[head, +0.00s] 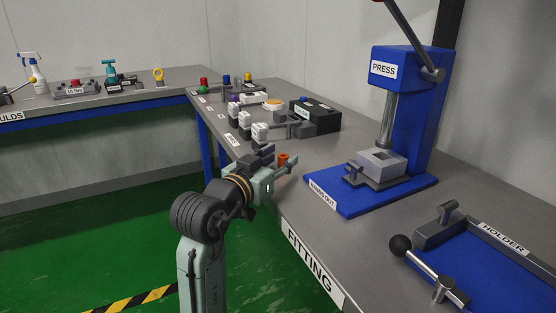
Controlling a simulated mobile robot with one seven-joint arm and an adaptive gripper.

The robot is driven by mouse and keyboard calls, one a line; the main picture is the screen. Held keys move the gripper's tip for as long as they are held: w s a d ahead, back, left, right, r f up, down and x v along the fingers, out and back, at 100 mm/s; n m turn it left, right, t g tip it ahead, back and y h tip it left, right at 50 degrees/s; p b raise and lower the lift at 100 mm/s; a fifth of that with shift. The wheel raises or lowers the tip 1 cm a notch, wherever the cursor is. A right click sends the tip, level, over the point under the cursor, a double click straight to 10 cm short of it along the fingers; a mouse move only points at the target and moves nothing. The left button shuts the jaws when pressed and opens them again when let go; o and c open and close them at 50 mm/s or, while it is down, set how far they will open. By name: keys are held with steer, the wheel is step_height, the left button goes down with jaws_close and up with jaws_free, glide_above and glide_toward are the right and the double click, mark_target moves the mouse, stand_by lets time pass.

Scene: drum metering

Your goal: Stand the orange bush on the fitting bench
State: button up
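The orange bush (283,158) is small and shows at the tip of my gripper, over the near edge of the fitting bench (330,150). My gripper (280,158) reaches over that edge from the left, its fingers apart. The bush appears between or just beyond the fingertips, and its lower part is hidden by the right finger. I cannot tell whether a finger touches it or whether it rests on the bench top.
The blue press (405,100) stands right of my gripper. Several white blocks (260,133) and a black box (315,115) are behind it. A blue holder tray (500,285) with a ball-ended lever (400,246) is nearer. Bare bench lies between gripper and press.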

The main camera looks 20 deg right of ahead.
steer(key=b+v, duration=0.1)
steer(key=v, duration=1.1)
steer(key=shift+r, duration=0.15)
